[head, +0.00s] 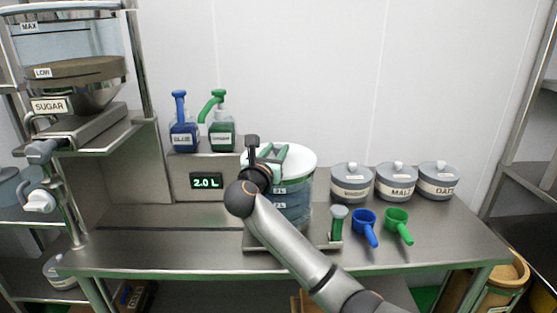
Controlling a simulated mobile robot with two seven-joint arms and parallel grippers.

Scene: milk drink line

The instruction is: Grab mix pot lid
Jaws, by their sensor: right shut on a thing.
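The grip point itself is mostly hidden by the gripper. I cannot tell whether the lid is lifted off the rim. My left gripper is not in view.
A sugar hopper (75,88) stands at left. Lidded jars (396,182), a blue scoop (365,222) and a green scoop (397,220) are at right. The counter's left front (150,243) is clear.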

